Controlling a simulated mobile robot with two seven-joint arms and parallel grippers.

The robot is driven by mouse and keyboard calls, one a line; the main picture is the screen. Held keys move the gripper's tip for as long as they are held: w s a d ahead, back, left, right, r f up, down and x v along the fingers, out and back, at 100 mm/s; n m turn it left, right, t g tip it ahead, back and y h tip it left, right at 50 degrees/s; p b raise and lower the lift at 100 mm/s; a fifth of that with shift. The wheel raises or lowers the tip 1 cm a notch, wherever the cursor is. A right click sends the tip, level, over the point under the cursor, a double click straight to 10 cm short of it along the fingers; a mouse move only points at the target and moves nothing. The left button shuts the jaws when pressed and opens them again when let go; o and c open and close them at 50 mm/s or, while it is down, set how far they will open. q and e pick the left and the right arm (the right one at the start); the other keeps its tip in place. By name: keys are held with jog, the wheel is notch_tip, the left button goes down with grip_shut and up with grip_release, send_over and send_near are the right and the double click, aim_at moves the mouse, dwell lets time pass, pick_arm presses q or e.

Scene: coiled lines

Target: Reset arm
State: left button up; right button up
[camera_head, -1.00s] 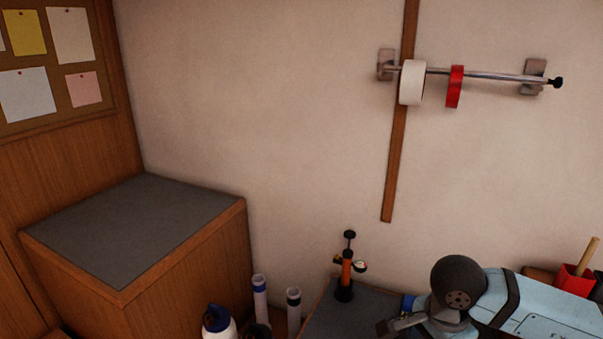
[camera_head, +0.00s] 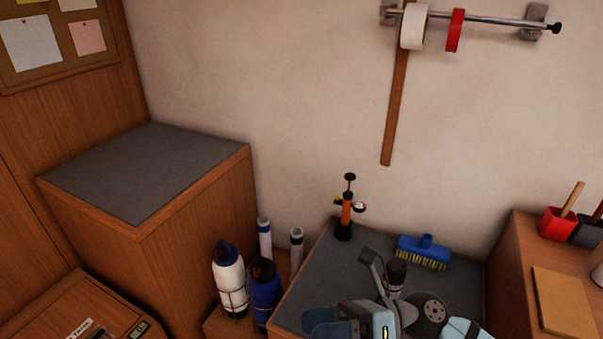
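Parts of my arm show at the bottom right of the head view: light blue shells, a dark round joint and grey links, low over the dark-topped bench (camera_head: 325,270). A grey, finger-like part that seems to belong to my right gripper (camera_head: 383,272) points up and left in front of the bench top. Its fingertips cannot be made out clearly, and I see nothing held. My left gripper is not in view.
A blue brush (camera_head: 424,252) and an orange pump (camera_head: 346,212) are on the bench. Bottles (camera_head: 229,280) and tubes stand left of it, beside a tall wooden cabinet (camera_head: 200,212). White tape (camera_head: 413,27) and red tape (camera_head: 455,30) hang on a wall rod.

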jog(key=w+d+f+m+t+h, duration=0.35)
jog(key=m+t, duration=0.65)
jog(key=m, duration=0.5)
jog(key=w+d+f+m+t+h, duration=0.4)
jog(key=m+t, duration=0.6)
jog(key=m, duration=0.5)
jog(key=s+d+f+m+g+h, duration=0.35)
jog(key=s+f+m, duration=0.3)
jog(key=f, duration=0.35)
jog(key=s+d+f+m+g+h, duration=0.3)
jog(key=s+d+f+m+h, duration=0.15)
jog(key=f+m, duration=0.35)
pick_arm(q)
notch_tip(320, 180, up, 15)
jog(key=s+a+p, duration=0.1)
jog(key=p, duration=1.7)
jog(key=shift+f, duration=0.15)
pick_arm(e)
notch_tip(320, 180, up, 13)
jog(key=s+d, duration=0.1)
jog(key=shift+s+d+n, duration=0.2)
jog(key=shift+n, duration=0.25)
